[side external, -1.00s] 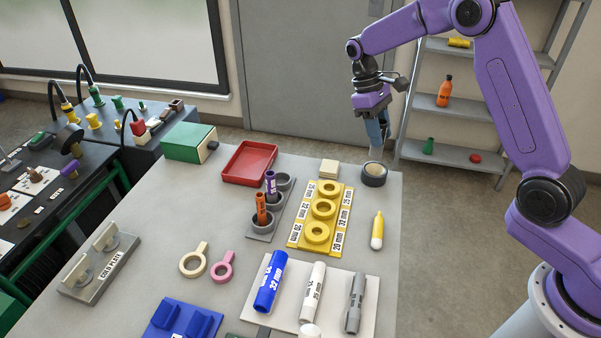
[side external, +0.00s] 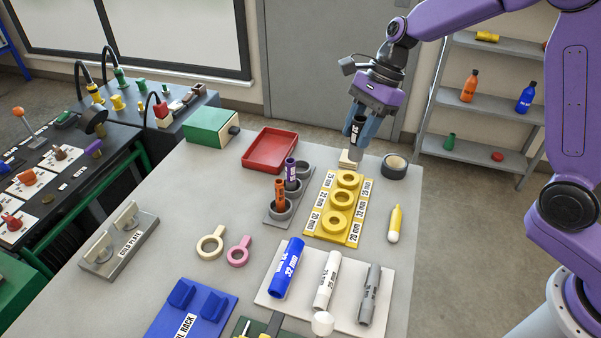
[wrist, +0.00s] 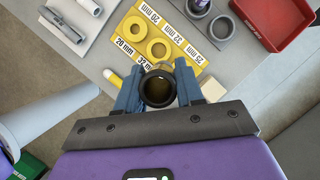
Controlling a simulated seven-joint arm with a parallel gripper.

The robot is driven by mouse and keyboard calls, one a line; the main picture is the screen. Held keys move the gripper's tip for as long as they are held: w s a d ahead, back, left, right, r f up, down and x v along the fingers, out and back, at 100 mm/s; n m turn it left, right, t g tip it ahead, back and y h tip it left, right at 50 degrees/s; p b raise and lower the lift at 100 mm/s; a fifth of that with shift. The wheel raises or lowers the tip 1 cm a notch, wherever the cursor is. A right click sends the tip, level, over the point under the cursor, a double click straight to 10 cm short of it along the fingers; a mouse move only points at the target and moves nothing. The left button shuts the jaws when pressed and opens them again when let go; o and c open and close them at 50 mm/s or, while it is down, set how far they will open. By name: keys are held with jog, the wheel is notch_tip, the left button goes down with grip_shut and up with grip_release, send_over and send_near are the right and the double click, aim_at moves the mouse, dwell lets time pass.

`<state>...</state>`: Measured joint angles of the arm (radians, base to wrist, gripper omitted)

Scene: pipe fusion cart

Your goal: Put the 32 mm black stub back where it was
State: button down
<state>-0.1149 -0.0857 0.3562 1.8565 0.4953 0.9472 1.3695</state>
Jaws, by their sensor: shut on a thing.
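My gripper (side external: 360,126) is shut on a black stub (side external: 356,137) with a white label, held upright above the back of the table near the beige pad. In the wrist view the stub (wrist: 158,91) shows end-on as a dark ring between the two blue fingers. A grey stand (side external: 270,216) has three cups; an orange stub (side external: 279,192) and a purple stub (side external: 290,170) stand in two, and the far cup (side external: 304,168) looks empty. The yellow board (side external: 352,238), with three rings and size labels of 20, 32 and 25 mm, lies right of the stand.
A black tape roll (side external: 394,167) lies right of the gripper, a yellow marker (side external: 395,223) nearer. A red tray (side external: 270,150) is behind the stand. Blue, white and grey pipes lie on a white board (side external: 345,315) in front.

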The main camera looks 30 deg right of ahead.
jog(key=a+m, duration=0.1)
jog(key=m, duration=0.1)
jog(key=a+r+m+t, duration=0.1)
jog(key=m, duration=0.1)
jog(key=shift+s+t, duration=0.2)
jog(key=shift+t, duration=0.1)
jog(key=shift+w+a+f, duration=0.85)
jog(key=shift+w+f, duration=1.3)
jog(key=shift+w+a+f, duration=0.8)
jog(key=shift+w+f, duration=1.35)
jog(key=shift+w+a+f, duration=0.85)
jog(key=shift+w+f, duration=1.3)
jog(key=shift+f, duration=0.15)
jog(key=c, duration=0.7)
grip_release()
